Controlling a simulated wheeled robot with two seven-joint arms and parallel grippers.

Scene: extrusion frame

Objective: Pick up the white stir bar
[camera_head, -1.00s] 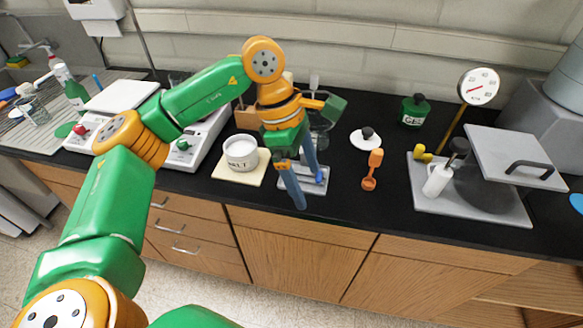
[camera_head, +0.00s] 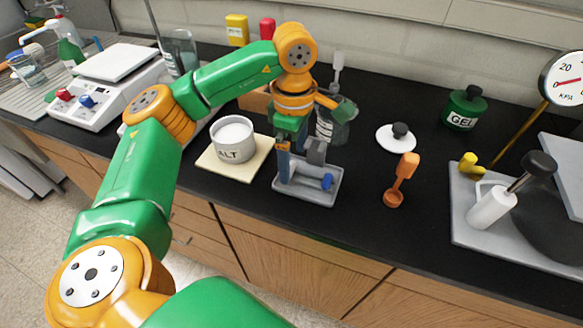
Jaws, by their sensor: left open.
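I cannot make out a white stir bar in the head view. My left gripper (camera_head: 299,168) is open over a small grey tray (camera_head: 308,195) on the black counter, with its fingers pointing down. A small blue piece (camera_head: 327,182) lies in the right part of the tray. The fingers cover part of the tray, and I cannot tell whether they touch it or what is behind them. My right gripper is not in view.
A white tub (camera_head: 233,140) on a cream board (camera_head: 228,165) stands left of the tray. A glass beaker (camera_head: 343,128) is close behind it. An orange scoop (camera_head: 403,175) and a white disc with a black knob (camera_head: 397,138) are to its right. The counter between tray and scoop is clear.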

